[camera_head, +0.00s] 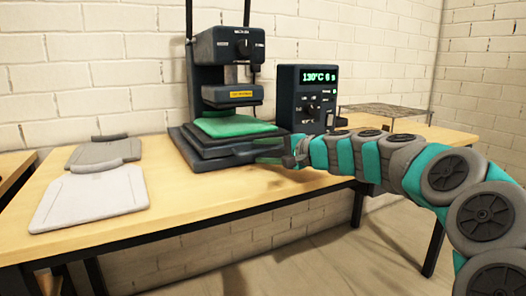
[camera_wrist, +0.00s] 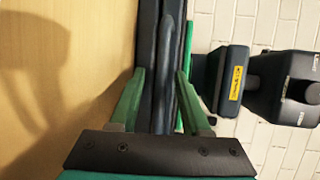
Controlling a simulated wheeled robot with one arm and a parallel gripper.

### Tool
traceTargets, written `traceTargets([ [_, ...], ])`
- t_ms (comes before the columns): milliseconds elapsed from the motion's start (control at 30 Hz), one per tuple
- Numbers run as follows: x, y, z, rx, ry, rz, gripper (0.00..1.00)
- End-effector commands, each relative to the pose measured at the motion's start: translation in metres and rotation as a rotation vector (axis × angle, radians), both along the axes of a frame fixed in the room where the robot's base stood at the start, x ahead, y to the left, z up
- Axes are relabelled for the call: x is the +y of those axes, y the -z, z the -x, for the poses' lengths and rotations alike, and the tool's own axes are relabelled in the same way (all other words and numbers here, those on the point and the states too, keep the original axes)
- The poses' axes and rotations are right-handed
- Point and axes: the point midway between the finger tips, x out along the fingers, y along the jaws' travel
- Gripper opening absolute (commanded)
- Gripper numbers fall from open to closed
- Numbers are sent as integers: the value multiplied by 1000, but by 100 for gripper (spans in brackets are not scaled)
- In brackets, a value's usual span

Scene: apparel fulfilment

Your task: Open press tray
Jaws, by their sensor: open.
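The dark heat press (camera_head: 226,60) stands on the wooden table against the wall. Its tray (camera_head: 215,152) is at the base, with a green cloth (camera_head: 233,124) on the platen below the upper press head. My gripper (camera_head: 264,150) is at the tray's front right corner in the head view. In the wrist view my gripper (camera_wrist: 161,78) is open, its green fingers on either side of the dark bar (camera_wrist: 166,40) along the tray's front. I cannot tell whether either finger touches it. The arm hides part of the tray's right side.
The control box (camera_head: 306,96) reading 130°C 6 s stands right of the press. A wire rack (camera_head: 385,112) is at the back right. Bare table (camera_head: 190,205) lies in front of the press.

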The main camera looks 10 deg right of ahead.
Motion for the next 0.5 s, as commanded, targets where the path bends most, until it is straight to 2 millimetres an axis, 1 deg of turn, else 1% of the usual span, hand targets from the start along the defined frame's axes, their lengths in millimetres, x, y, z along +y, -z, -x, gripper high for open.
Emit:
traceTargets([
  [300, 2, 0, -2, -1, 0, 0, 47],
  [500, 2, 0, -2, -1, 0, 0, 25],
])
